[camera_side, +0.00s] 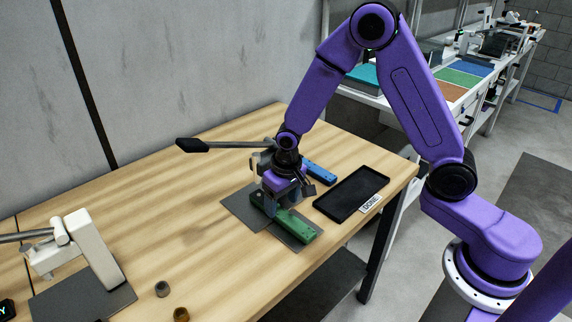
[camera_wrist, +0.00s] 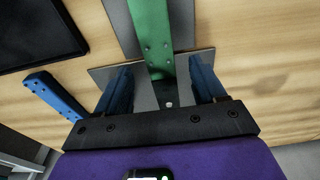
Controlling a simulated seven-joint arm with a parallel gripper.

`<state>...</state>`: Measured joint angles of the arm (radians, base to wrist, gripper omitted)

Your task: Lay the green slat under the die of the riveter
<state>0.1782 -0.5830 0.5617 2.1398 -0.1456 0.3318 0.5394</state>
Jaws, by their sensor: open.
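The green slat (camera_side: 296,226) lies on grey plates on the bench, its far end under my gripper. In the wrist view the green slat (camera_wrist: 153,35) runs from the top edge down between the two blue fingers, with a gap on each side. My gripper (camera_side: 277,205) is open and low over that end; it also shows in the wrist view (camera_wrist: 163,88). A lever with a black grip (camera_side: 192,145) sticks out to the left behind my gripper and seems to belong to the riveter. My wrist hides most of that machine, and I cannot see its die.
A blue slat (camera_side: 320,172) lies behind my gripper. A black tray (camera_side: 325,206) labelled DONE is to the right, near the bench edge. A white lever press (camera_side: 92,250) stands front left, with two small cylinders (camera_side: 162,289) near it. The bench's left middle is clear.

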